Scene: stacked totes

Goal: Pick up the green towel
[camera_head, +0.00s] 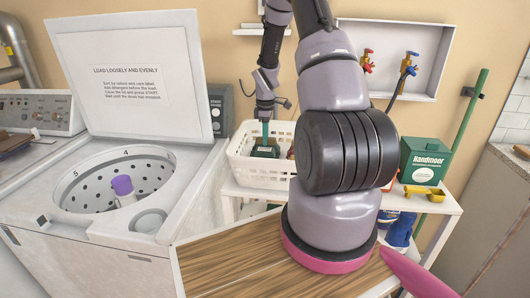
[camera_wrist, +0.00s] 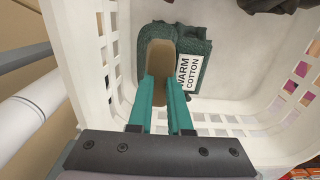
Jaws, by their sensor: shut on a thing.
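The green towel (camera_wrist: 200,46) lies folded in a white basket (camera_wrist: 72,40), with a white label reading "WARM COTTON" (camera_wrist: 188,72) on it. A tan area shows in the middle of the towel; I cannot tell what it is. My gripper (camera_wrist: 165,78) reaches into the basket with its teal fingers close together, shut on the towel at its near side. In the head view the towel (camera_head: 265,150) shows dark green inside the basket (camera_head: 262,173), below my gripper (camera_head: 265,135). The exact contact at the fingertips is hard to see.
The basket stands on a white table (camera_head: 236,190) with its walls around my fingers. Dark cloth (camera_wrist: 268,5) lies at the basket's far side. A washing machine (camera_head: 140,255) with raised lid stands left; a green Handmoor box (camera_head: 425,160) and yellow scoop (camera_head: 424,193) are right.

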